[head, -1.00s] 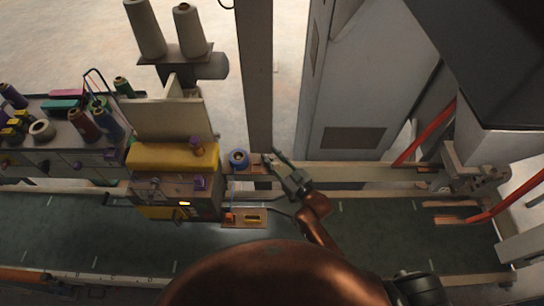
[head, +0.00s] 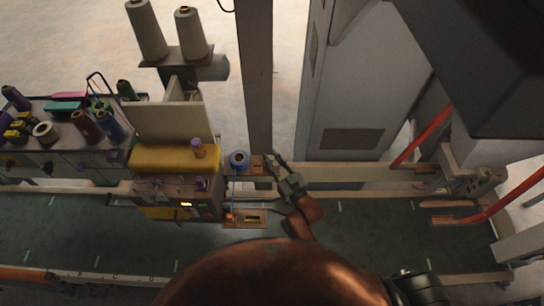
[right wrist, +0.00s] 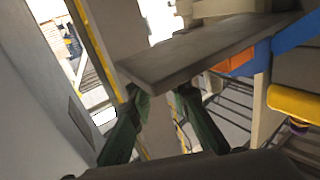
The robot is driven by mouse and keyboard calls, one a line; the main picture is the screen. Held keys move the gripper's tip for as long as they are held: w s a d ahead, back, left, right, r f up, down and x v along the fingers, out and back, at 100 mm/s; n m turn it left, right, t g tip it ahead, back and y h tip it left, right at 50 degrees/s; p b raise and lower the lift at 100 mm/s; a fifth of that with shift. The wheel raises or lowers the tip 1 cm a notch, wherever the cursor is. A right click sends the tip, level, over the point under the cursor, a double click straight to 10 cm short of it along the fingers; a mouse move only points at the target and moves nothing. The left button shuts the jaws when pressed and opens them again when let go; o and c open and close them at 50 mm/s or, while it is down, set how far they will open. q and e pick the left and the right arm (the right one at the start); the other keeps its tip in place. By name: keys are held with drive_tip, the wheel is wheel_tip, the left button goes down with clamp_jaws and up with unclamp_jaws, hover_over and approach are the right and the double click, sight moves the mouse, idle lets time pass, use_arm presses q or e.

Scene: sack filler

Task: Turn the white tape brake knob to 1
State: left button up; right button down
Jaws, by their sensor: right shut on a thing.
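My left gripper is not in view.
A machine head with a yellow top (head: 172,158) stands left of the reel. An upright post (head: 256,80) rises just behind the gripper. A grey cabinet (head: 350,90) stands behind to the right. The green conveyor belt (head: 375,225) is bare at the right.

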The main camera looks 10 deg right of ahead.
idle(0.3)
drive_tip(key=c, duration=1.8)
unclamp_jaws()
drive_tip(key=shift+o, duration=0.2)
drive_tip(key=v, duration=1.2)
